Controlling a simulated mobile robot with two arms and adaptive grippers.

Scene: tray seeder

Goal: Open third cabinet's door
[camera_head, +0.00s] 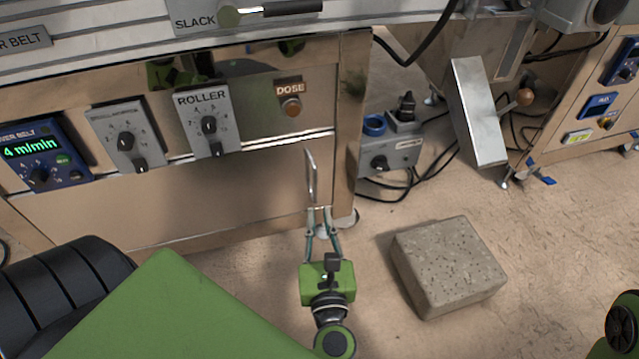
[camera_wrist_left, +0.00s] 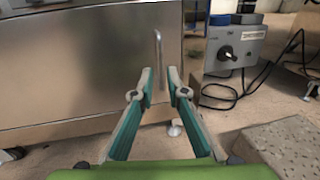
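A metal cabinet door (camera_head: 220,200) is below the control panel and looks shut. It also shows in the left wrist view (camera_wrist_left: 80,70). Its vertical bar handle (camera_head: 311,178) is near the door's right edge and also shows in the left wrist view (camera_wrist_left: 158,52). My left gripper (camera_head: 319,209) is open at the handle's lower end. In the left wrist view, the handle lines up with the gap between the fingertips (camera_wrist_left: 160,75). I cannot tell whether the fingers touch it. My right gripper is not in view.
A speckled stone block (camera_head: 448,265) lies on the floor right of my left gripper. A grey control box (camera_head: 390,157) with black cables stands beyond the cabinet's right side. A slanted metal plate (camera_head: 478,112) is further right. Floor between cabinet and block is bare.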

